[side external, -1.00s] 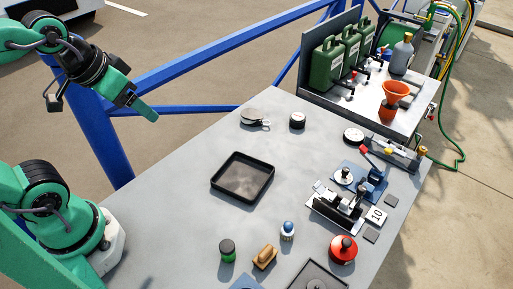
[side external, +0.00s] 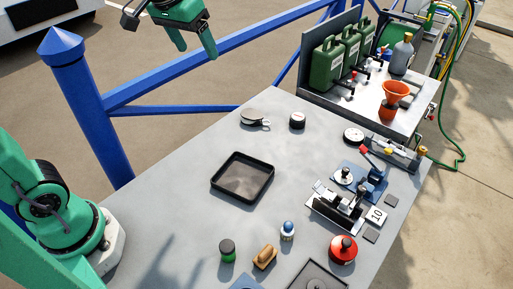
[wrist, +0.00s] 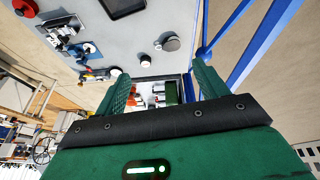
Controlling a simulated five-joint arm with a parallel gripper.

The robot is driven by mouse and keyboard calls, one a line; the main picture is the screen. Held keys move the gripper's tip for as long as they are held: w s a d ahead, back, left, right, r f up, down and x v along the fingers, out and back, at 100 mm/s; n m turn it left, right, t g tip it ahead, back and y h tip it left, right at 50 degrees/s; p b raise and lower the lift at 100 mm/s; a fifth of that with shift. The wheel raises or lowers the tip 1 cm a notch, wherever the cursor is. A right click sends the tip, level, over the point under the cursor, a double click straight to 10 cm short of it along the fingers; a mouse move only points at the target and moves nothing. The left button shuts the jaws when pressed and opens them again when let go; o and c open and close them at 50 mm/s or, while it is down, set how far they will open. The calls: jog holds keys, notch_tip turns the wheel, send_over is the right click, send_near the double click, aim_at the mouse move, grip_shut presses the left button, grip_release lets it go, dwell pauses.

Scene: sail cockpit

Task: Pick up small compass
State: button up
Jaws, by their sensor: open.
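A small round black thing with a pale top and a reddish mark (side external: 297,121), which looks like the small compass, sits upright near the table's far edge. It also shows in the wrist view (wrist: 145,62), beyond the fingertips. A grey round disc-like piece with a small metal end (side external: 253,118) lies just left of it, apart. My gripper (side external: 196,47) is high up at the top of the side view, well apart from both. Its two fingers are spread with nothing between them, as the wrist view (wrist: 160,78) also shows.
A black tray (side external: 214,186) stands mid-table. Green canisters (side external: 328,65) and an orange funnel (side external: 396,93) stand on a raised shelf at the back right. A blue rail (side external: 230,52) runs behind the table. The table left of the tray is clear.

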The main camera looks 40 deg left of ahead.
jog(key=w+d+f+n+g, duration=0.1)
jog(key=w+d, duration=0.1)
jog(key=w, duration=0.9)
jog(key=n+g, duration=0.2)
jog(key=g, duration=0.1)
send_over(298, 117)
jog(key=f, duration=2.1)
jog(key=shift+a, duration=0.3)
jog(key=shift+w+d+f, duration=0.1)
jog(key=shift+f, duration=2.1)
jog(key=shift+d+f, duration=0.1)
jog(key=shift+f, duration=2.1)
jog(key=c, duration=1.1)
jog(key=shift+r, duration=0.15)
